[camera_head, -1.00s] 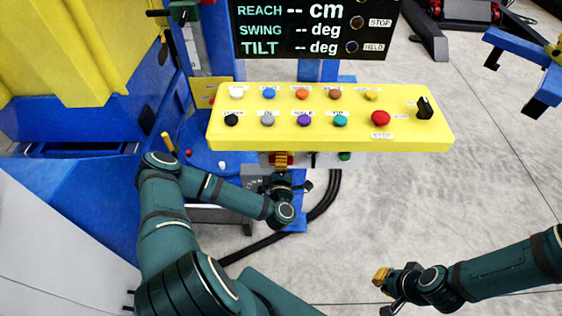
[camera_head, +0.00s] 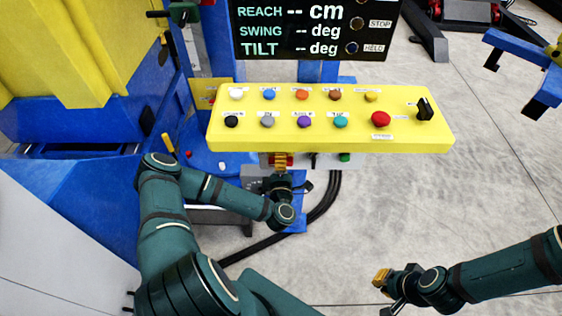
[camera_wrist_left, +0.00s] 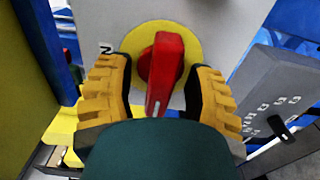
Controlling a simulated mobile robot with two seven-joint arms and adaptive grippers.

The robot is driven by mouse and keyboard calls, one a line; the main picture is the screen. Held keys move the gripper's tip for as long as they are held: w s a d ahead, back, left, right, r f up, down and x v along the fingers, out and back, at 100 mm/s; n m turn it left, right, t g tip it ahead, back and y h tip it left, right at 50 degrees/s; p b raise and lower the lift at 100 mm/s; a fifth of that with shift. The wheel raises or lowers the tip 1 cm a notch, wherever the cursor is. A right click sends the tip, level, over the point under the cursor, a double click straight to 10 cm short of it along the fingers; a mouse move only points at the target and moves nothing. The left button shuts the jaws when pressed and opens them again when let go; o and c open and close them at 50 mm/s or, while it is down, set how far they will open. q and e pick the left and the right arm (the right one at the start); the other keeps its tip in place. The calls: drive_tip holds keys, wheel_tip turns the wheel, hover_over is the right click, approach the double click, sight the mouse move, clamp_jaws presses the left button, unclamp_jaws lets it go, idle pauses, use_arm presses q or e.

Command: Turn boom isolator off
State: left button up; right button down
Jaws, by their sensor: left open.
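A red rotary handle (camera_wrist_left: 163,75) sits on a round yellow plate (camera_wrist_left: 192,50) on a grey box face (camera_wrist_left: 230,25) in the left wrist view. The handle points nearly straight down the picture, tilted slightly left at its lower end. My left gripper (camera_wrist_left: 165,95) is open, with one yellow-padded finger on each side of the handle. I cannot tell contact; gaps show on both sides. In the head view my left gripper (camera_head: 282,163) is below the yellow panel, which hides the handle. My right gripper (camera_head: 384,290) hangs over bare floor, its opening unclear.
A yellow control panel (camera_head: 330,142) with several coloured buttons and a black knob (camera_head: 425,109) stands above my left gripper. A dark display (camera_head: 310,28) is behind it. A grey switch box (camera_wrist_left: 270,95) stands right of the handle. Black cable (camera_head: 322,205) lies on the floor.

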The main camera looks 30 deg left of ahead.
use_arm(q)
drive_tip(key=v, duration=1.2)
drive_tip(key=shift+s, duration=0.1)
